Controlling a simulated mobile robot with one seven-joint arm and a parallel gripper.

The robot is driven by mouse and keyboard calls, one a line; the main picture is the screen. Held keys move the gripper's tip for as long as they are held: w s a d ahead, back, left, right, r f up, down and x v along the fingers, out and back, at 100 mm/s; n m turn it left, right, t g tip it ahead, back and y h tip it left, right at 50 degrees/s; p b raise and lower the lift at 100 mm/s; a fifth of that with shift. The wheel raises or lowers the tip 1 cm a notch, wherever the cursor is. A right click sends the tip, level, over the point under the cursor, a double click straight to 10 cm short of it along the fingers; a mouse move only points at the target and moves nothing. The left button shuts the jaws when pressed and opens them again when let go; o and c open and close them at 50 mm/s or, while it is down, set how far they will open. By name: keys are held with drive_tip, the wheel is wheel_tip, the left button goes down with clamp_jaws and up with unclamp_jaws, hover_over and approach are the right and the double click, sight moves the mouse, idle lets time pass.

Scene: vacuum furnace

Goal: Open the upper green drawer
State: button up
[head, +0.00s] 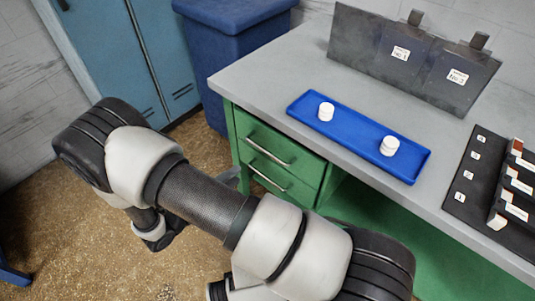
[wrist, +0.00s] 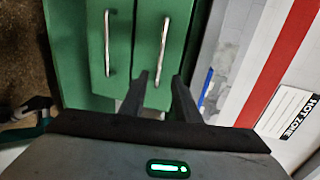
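The green drawer unit is under the grey tabletop, with two closed drawers. The upper green drawer (head: 277,143) has a silver bar handle (head: 266,152); the lower drawer (head: 278,178) has a similar one. In the wrist view, which is turned sideways, the upper drawer's handle (wrist: 164,45) is on the right and the lower drawer's handle (wrist: 107,42) is on the left. My gripper (wrist: 160,76) is open, its two dark fingers apart. The near end of the upper handle shows between them; whether they reach around it is unclear. In the head view I cannot clearly make out the gripper.
On the tabletop (head: 290,70) a blue tray (head: 355,143) holds two white cylinders. Dark upright plates (head: 410,55) and a dark rack (head: 510,205) stand there too. A blue bin (head: 225,45) and blue locker (head: 110,45) are left of the desk. A HOT ZONE sign (wrist: 290,112) shows at right.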

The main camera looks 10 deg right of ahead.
sight(268, 152)
drive_tip(key=b+x, duration=0.1)
drive_tip(key=x, duration=1.5)
drive_tip(key=shift+w+d, duration=0.2)
drive_tip(key=shift+d, duration=0.15)
clamp_jaws()
